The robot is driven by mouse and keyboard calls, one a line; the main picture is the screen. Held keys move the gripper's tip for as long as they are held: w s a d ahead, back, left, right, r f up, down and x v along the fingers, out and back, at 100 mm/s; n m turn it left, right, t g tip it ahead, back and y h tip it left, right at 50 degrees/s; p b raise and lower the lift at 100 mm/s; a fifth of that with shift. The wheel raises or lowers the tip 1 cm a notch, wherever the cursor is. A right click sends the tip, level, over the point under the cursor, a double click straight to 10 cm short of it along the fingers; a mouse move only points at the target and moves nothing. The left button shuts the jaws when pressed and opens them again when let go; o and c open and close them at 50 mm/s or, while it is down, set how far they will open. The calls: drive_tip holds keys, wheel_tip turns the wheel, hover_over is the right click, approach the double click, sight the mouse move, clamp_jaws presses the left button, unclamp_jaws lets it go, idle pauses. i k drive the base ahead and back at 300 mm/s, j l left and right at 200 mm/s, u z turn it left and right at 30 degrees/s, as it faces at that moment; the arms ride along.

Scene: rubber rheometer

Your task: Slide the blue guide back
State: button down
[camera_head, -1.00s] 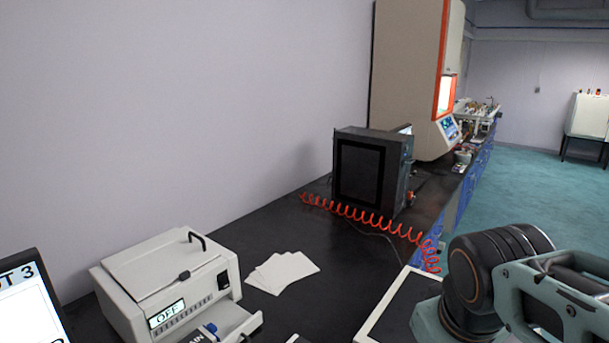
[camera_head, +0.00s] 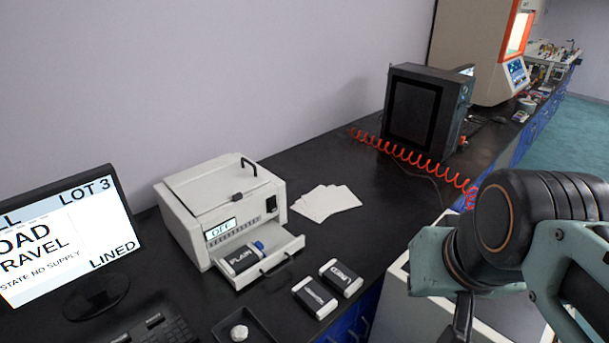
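The blue guide (camera_head: 258,246) shows as a small blue piece in the open front drawer (camera_head: 291,246) of a white printer-like machine (camera_head: 219,196). It sits at the back right end of a black and white pack marked PLAIN (camera_head: 240,262), which lies in the drawer and partly hides it. The machine's small display (camera_head: 221,230) reads OFF. My arm's teal and black links fill the lower right, apart from the machine. My gripper's fingertips do not show.
Two similar packs (camera_head: 315,297) (camera_head: 342,279) lie right of the drawer. White sheets (camera_head: 326,202) lie behind them. A monitor (camera_head: 72,236) reading LOT 3 and LINED, and a keyboard (camera_head: 150,330), stand left. A dark tray (camera_head: 262,338) is in front. A red coiled hose (camera_head: 415,161) crosses the bench.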

sight(260, 246)
drive_tip(key=u, duration=0.9)
drive_tip(key=l+z, duration=0.15)
drive_tip(key=z, duration=0.55)
drive_tip(key=i+j+u, duration=0.15)
drive_tip(key=u, duration=0.2)
drive_tip(key=i+j+u, duration=0.15)
drive_tip(key=u, duration=0.15)
